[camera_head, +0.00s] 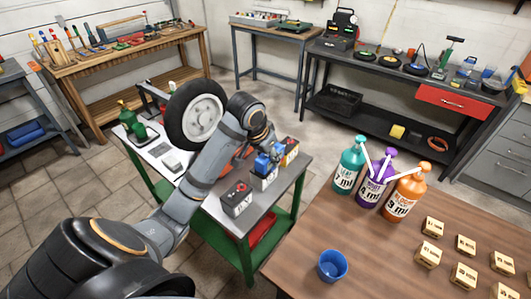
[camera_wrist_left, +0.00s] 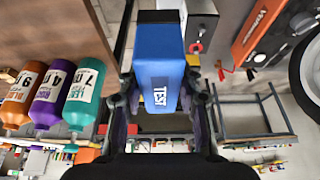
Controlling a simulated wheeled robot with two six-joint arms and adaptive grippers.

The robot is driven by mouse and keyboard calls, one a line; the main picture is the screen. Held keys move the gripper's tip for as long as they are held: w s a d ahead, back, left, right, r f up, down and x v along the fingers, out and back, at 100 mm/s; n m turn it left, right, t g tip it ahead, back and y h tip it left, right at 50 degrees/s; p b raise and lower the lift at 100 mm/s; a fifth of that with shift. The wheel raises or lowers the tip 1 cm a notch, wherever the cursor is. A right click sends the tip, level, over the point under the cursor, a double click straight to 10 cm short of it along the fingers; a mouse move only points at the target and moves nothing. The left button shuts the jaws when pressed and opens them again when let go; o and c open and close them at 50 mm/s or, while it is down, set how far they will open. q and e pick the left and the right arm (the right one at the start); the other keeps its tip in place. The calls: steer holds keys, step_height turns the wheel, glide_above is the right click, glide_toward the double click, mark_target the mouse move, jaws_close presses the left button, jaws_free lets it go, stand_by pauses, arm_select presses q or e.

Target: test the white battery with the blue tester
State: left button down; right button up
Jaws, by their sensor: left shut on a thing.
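My left gripper (camera_head: 268,150) is shut on the blue tester (camera_head: 262,166). In the left wrist view the tester (camera_wrist_left: 158,75) stands between the fingers with its TEST label facing the camera. It is over the middle of a row of batteries on the green-legged cart. A pale battery (camera_head: 263,182) shows just under the tester; I cannot tell whether they touch. A dark-topped battery with a pale front (camera_head: 236,200) stands nearer, and a yellow and black one (camera_head: 290,150) stands farther back. A white battery side (camera_wrist_left: 207,24) shows beside the tester in the left wrist view. My right gripper is out of view.
The cart (camera_head: 283,200) also holds a wheel (camera_head: 196,115) and a green bottle (camera_head: 127,117). A brown table (camera_head: 385,255) at the right holds teal (camera_head: 349,165), purple (camera_head: 376,180) and orange (camera_head: 405,192) pump bottles, a blue cup (camera_head: 331,266) and several small blocks.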

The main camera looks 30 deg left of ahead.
arm_select(q)
steer(key=shift+s+d+r, duration=0.5)
steer(key=shift+s+d, duration=0.2)
steer(key=shift+s, duration=0.05)
step_height(320, 180, up, 6)
steer(key=p, duration=0.8)
